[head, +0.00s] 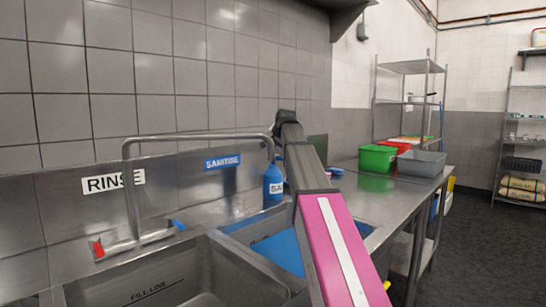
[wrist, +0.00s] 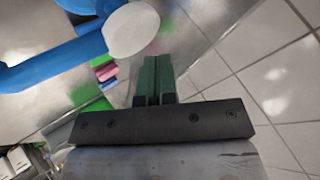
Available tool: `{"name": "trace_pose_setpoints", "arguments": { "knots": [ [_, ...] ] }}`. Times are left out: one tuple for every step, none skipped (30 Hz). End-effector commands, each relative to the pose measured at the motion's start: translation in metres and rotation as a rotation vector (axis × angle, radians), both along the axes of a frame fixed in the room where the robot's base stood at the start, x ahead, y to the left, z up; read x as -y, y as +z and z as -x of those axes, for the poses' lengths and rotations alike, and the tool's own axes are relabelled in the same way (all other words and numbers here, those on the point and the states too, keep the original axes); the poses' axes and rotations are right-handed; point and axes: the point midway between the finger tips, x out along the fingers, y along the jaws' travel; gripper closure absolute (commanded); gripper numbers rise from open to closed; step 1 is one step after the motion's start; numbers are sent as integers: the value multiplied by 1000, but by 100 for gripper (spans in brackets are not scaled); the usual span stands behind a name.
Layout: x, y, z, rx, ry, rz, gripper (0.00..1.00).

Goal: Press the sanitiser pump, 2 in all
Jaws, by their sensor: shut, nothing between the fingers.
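The blue sanitiser bottle (head: 273,188) stands upright on the steel ledge behind the sinks, partly hidden by my arm and the tap end. In the wrist view, a blue pump spout (wrist: 55,62) and a pale round pump top (wrist: 131,30) show at the upper left. My gripper (wrist: 157,60) is shut and empty, its green fingers side by side. In that view its fingertips are just below and right of the pale top; I cannot tell whether they touch. In the head view my fingers are not clearly visible behind my arm.
A tall bent tap (head: 128,180) arches over the rinse sink (head: 190,270) and ends close to the bottle. A blue-filled sink (head: 280,252) lies below. Green (head: 378,158) and grey (head: 421,163) tubs stand on the counter at right. The tiled wall (head: 180,80) is close behind.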

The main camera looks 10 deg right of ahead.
Motion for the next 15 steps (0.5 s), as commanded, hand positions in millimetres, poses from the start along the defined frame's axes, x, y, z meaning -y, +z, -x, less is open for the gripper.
{"name": "trace_pose_setpoints", "arguments": {
  "knots": [
    [0, 3, -1, 0, 0, 0, 100],
    [0, 5, -1, 1, -1, 0, 100],
    [0, 8, -1, 1, -1, 0, 100],
    [0, 11, -1, 1, -1, 0, 100],
    [0, 13, -1, 1, -1, 0, 100],
    [0, 17, -1, 1, -1, 0, 100],
    [0, 20, -1, 1, -1, 0, 100],
    [0, 22, -1, 1, -1, 0, 100],
    [0, 26, -1, 1, -1, 0, 100],
    [0, 28, -1, 1, -1, 0, 100],
    [0, 30, -1, 1, -1, 0, 100],
    [0, 34, -1, 1, 0, 0, 100],
    [0, 36, -1, 1, 0, 0, 100],
    [0, 39, -1, 1, 0, 0, 100],
    [0, 42, -1, 1, 0, 0, 100]
  ]
}}
